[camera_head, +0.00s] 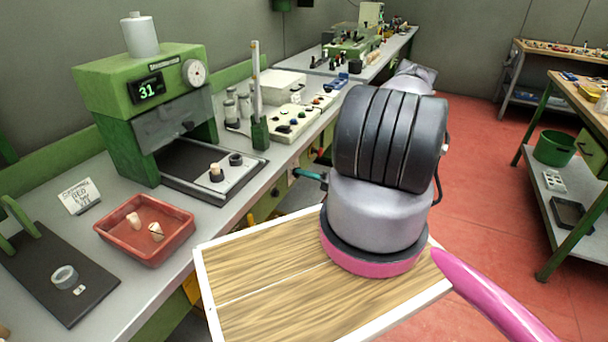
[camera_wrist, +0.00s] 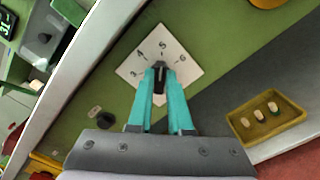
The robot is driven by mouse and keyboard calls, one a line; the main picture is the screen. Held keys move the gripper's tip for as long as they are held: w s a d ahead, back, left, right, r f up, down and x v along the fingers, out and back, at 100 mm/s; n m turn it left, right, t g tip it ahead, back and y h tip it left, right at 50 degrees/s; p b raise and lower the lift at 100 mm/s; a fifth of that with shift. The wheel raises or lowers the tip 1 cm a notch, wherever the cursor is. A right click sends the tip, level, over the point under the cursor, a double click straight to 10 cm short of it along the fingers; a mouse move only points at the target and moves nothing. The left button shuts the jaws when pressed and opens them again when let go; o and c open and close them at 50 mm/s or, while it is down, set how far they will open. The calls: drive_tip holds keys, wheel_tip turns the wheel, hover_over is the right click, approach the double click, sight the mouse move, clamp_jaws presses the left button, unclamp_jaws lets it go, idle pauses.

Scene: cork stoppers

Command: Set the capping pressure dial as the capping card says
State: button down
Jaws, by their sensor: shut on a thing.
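The fingers cover part of the plate, and I cannot tell where the knob points. In the head view a white capping card (camera_head: 80,196) stands on the bench; its writing is too small to read surely. The green capping machine (camera_head: 150,100) has a display (camera_head: 148,90) reading about 3.1.
A red tray (camera_head: 118,226) with two corks and a dark board (camera_head: 35,268) with a grey ring lie on the bench. A switch box (camera_head: 290,122) stands farther back. The wrist view shows a yellow tray (camera_wrist: 240,124) with corks near the panel.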

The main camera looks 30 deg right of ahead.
idle(0.4)
drive_tip(key=c, duration=0.8)
unclamp_jaws()
drive_tip(key=shift+c, duration=0.2)
drive_tip(key=shift+s+d, duration=0.1)
drive_tip(key=v, duration=1)
drive_tip(key=shift+s+d, duration=0.2)
drive_tip(key=shift+s, duration=0.05)
